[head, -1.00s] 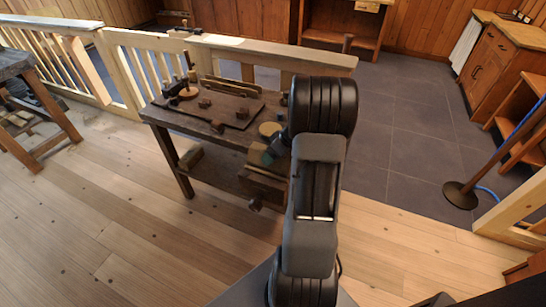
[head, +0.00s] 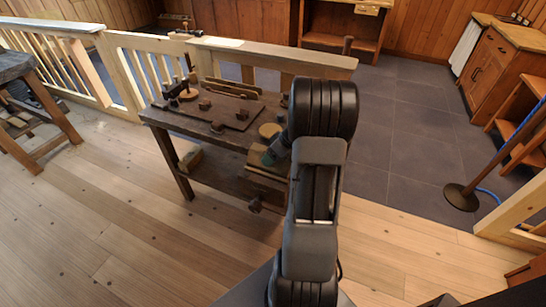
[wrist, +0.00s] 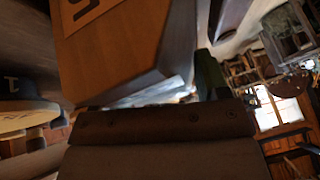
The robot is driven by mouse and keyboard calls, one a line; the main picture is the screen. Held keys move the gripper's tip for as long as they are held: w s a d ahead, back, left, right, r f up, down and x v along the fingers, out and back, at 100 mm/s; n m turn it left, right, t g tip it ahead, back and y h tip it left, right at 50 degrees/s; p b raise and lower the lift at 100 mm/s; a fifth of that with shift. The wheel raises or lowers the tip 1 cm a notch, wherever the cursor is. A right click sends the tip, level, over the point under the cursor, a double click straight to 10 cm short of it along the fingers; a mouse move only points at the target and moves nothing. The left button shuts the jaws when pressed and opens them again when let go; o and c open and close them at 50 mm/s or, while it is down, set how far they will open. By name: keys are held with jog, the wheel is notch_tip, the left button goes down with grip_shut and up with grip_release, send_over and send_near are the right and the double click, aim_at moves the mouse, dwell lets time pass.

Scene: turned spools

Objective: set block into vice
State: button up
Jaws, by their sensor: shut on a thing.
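A wooden block (wrist: 115,45) with a dark printed mark fills the upper middle of the wrist view. My gripper (head: 271,156) is shut on it at the front right of the workbench; one dark green finger (wrist: 208,75) shows beside the block in the wrist view. The wooden vice (head: 265,176) is on the bench's front edge, just below my gripper. In the wrist view, its dark jaw strip with screw heads (wrist: 160,124) lies close to the block's end. I cannot tell whether the block is between the jaws or touching them.
The workbench (head: 165,119) carries a dark board with small wooden pieces and a round wooden disc (head: 270,130) close behind my gripper. A wooden railing (head: 235,44) runs behind the bench. My arm hides the bench's right end. Open plank floor lies in front.

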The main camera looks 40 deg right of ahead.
aim_at(274, 165)
jog(key=shift+s+a+f+b, duration=0.1)
jog(key=shift+s+f+b, duration=0.15)
jog(key=shift+f, duration=0.25)
jog(key=shift+s+a+f+b, duration=0.15)
jog(key=shift+s+f+b, duration=0.1)
jog(key=shift+f, duration=0.3)
jog(key=shift+s+a+f+b, duration=0.1)
jog(key=shift+s+f+b, duration=0.15)
jog(key=shift+f, duration=0.25)
jog(key=o, duration=0.8)
jog(key=shift+w+d+r+p, duration=0.2)
jog(key=shift+r+p, duration=0.1)
jog(key=shift+r, duration=0.15)
jog(key=shift+w+d+r+p, duration=0.1)
jog(key=shift+d+r+p, duration=0.05)
jog(key=shift+r+p, duration=0.2)
jog(key=shift+w+d+r+p, duration=0.1)
jog(key=shift+d+r+p, duration=0.45)
jog(key=shift+r, duration=0.25)
jog(key=shift+o, duration=1.1)
jog(key=r, duration=0.1)
jog(key=r+p, duration=0.1)
jog(key=shift+a+r, duration=0.35)
jog(key=shift+w+a+r+p, duration=0.15)
jog(key=shift+r+p, duration=0.35)
jog(key=shift+r, duration=0.6)
